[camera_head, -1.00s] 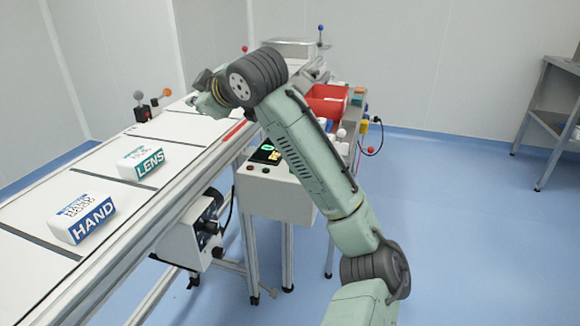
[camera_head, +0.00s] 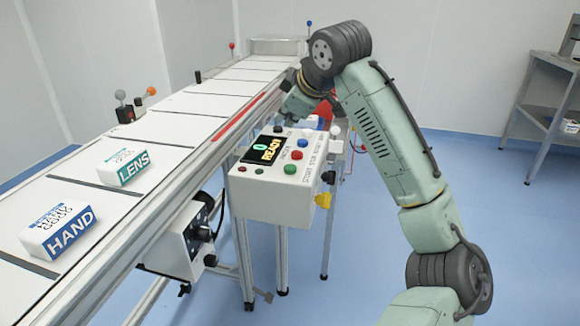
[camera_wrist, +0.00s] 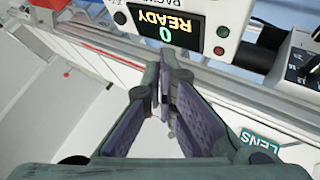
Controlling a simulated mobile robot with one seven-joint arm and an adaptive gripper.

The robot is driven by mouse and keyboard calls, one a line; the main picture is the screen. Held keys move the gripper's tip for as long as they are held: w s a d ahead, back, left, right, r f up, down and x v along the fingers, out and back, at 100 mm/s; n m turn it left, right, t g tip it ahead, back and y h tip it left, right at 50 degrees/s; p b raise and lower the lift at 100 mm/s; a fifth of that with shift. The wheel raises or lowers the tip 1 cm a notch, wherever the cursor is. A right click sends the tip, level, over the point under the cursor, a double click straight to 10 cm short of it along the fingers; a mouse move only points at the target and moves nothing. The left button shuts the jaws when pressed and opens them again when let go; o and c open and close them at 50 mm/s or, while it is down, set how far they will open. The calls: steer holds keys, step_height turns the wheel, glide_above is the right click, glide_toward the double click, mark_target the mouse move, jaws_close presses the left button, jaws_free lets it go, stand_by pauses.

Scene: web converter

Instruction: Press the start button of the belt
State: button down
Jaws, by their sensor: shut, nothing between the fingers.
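The white control box (camera_head: 262,203) stands beside the belt (camera_head: 190,103). Its sloped top has a dark display (camera_head: 263,150) reading "0 READY", lit in the wrist view too (camera_wrist: 170,25). Right of the display are a green button (camera_head: 290,169), a red button (camera_head: 297,155) and a blue button (camera_head: 303,143); their labels are too small to read. My gripper (camera_head: 294,108) is behind the box's far end, near the belt edge, its fingertips unclear there. In the wrist view my gripper (camera_wrist: 163,85) is shut and empty, over the belt side, below the display.
A LENS box (camera_head: 125,167) and a HAND box (camera_head: 58,230) lie on the belt. A grey bench (camera_head: 545,115) stands far right.

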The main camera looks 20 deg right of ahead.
steer(key=shift+f, duration=0.15)
steer(key=b, duration=0.7)
glide_above(288, 168)
step_height(288, 168, down, 8)
steer(key=shift+w+a+r, duration=0.1)
steer(key=shift+r, duration=0.05)
steer(key=shift+f, duration=0.4)
steer(key=shift+f, duration=0.15)
stand_by(0.4)
steer(key=shift+f, duration=0.25)
